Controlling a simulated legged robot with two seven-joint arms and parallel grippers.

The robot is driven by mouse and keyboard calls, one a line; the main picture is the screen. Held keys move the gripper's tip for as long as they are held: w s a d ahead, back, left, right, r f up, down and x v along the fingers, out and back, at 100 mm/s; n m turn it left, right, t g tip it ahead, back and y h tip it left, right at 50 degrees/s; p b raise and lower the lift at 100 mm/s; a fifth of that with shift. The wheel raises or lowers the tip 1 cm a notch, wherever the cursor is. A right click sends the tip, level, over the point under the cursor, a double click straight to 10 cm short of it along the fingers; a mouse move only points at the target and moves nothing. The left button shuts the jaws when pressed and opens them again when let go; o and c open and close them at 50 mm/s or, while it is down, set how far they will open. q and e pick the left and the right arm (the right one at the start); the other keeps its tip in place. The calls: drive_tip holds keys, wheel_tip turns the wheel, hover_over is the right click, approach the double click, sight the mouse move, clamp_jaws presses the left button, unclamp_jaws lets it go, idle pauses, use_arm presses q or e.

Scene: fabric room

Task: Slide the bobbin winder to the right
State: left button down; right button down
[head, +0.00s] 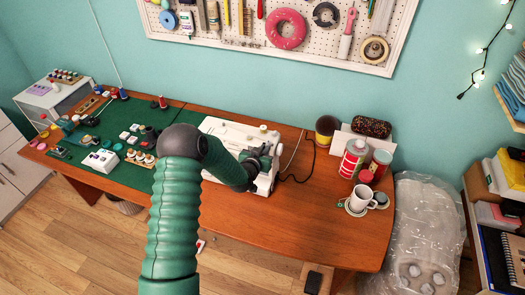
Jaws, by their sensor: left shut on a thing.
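My right gripper is not in view.
The wooden table (315,213) is bare right of the machine, apart from a dark cable. Further right stand a white mug (361,199), cans (353,158) and a patterned case (371,127). A green mat (128,174) with several small sewing items lies to the left.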

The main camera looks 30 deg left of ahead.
use_arm(q)
drive_tip(key=c, duration=1.5)
unclamp_jaws()
drive_tip(key=shift+d, duration=0.2)
drive_tip(key=b+v, duration=0.3)
drive_tip(key=v, duration=1.3)
drive_tip(key=shift+s+r, duration=0.15)
drive_tip(key=shift+s, duration=0.1)
